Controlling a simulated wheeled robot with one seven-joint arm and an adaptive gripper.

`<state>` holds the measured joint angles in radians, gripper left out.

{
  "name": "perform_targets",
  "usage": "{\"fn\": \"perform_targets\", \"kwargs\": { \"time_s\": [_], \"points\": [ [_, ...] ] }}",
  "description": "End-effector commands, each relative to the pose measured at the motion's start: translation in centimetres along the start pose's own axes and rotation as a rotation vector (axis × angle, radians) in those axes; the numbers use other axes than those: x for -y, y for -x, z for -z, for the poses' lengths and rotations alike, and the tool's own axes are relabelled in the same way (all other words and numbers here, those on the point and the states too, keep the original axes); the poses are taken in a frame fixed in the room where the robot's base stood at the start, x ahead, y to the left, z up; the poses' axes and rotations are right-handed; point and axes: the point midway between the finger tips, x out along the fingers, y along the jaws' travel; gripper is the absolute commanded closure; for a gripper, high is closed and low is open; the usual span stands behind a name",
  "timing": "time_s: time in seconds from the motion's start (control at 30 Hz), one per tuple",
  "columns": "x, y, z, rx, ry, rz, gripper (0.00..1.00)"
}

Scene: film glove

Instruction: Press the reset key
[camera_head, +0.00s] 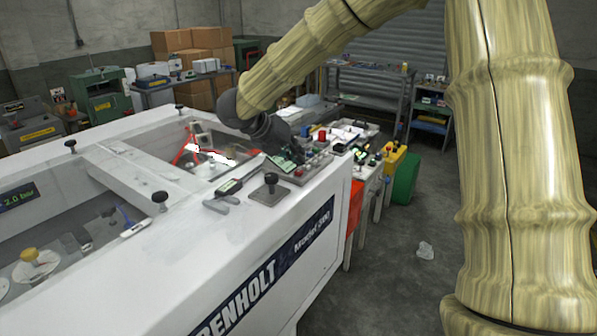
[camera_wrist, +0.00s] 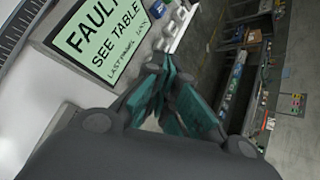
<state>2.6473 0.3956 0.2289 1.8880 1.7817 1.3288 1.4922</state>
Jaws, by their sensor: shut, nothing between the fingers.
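A control panel (camera_head: 300,171) sits on the far right end of the white machine, with small keys and knobs. In the wrist view its pale green display (camera_wrist: 100,40) reads "FAULT SEE TABLE". Several small keys (camera_wrist: 168,26) lie beyond the display, near the panel's edge; I cannot tell which one is the reset key. My gripper (camera_wrist: 167,64) is shut and empty, its dark teal fingers together beside the display's right edge. In the head view the gripper is small and dark over the panel, and partly hides it. I cannot tell whether the fingertips touch anything.
The white machine (camera_head: 240,275) fills the left and front. A black knob on a plate (camera_head: 270,188) and a handheld device (camera_head: 228,188) stand before the panel. A yellow box (camera_head: 394,160) and green bin (camera_head: 407,178) stand beyond it. Open floor (camera_head: 400,270) lies to the right.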

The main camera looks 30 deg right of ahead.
Motion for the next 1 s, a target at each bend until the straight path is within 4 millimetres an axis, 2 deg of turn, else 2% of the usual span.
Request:
{"fn": "perform_targets", "kwargs": {
  "time_s": [1.0],
  "points": [
    [-0.42, -0.55, 0.45, 0.000, 0.000, 0.000, 1.00]
  ]
}}
